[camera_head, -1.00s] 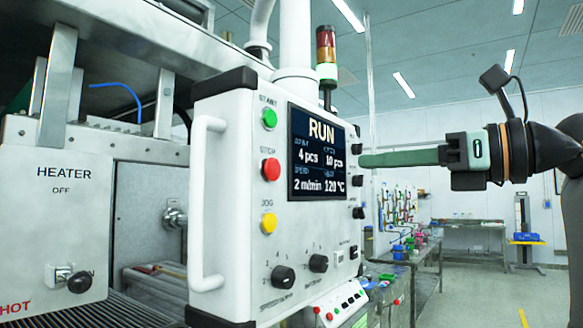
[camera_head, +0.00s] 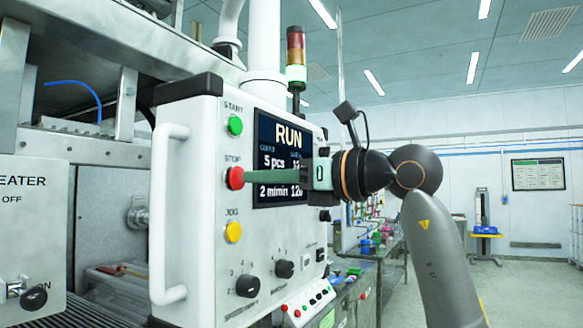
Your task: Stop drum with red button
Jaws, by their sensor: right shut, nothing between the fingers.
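The red STOP button (camera_head: 235,178) is on the front of the white control panel (camera_head: 195,230), between the green START button (camera_head: 235,126) and the yellow JOG button (camera_head: 233,232). My right gripper (camera_head: 248,176) is shut and empty. Its green fingers reach left across the panel, with the tips at the red button's right edge. I cannot tell whether they press it. The display (camera_head: 275,140) reads RUN, 5 pcs and 2 m/min; its right part is hidden behind my gripper. The signal tower (camera_head: 296,72) shows its green lamp lit. My left gripper is not in view.
A white handle (camera_head: 160,215) stands out from the panel's left side. Black knobs (camera_head: 247,286) sit below the buttons. A heater cabinet (camera_head: 30,230) stands at the left. A small button box (camera_head: 308,300) is at the lower right of the panel.

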